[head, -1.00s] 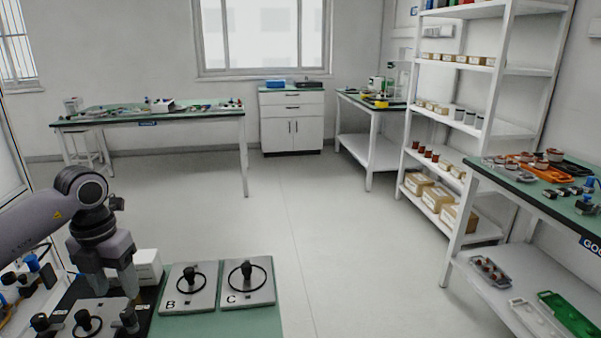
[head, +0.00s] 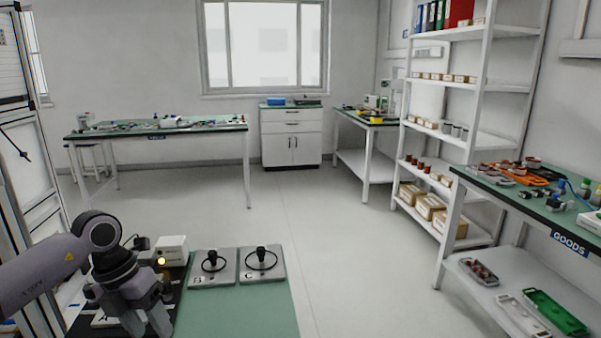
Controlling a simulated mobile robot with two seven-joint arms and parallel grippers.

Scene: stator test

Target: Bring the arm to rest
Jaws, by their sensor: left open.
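My left arm comes in from the lower left. Its gripper (head: 132,322) points down over the dark test area at the left end of the green bench (head: 245,315). The jaws are apart, and no held part shows between them. The gripper hides much of the bench behind it. Two grey plates stand to its right, plate B (head: 198,281) and plate C (head: 273,272), each with a black ring and a knob. My right gripper is not in view.
A white box (head: 173,243) with a lit orange lamp (head: 161,261) stands close behind the gripper. A white frame (head: 30,190) rises at the left. Open floor (head: 320,240) lies right of the bench. Shelves (head: 470,135) and a goods table (head: 525,205) stand at the right.

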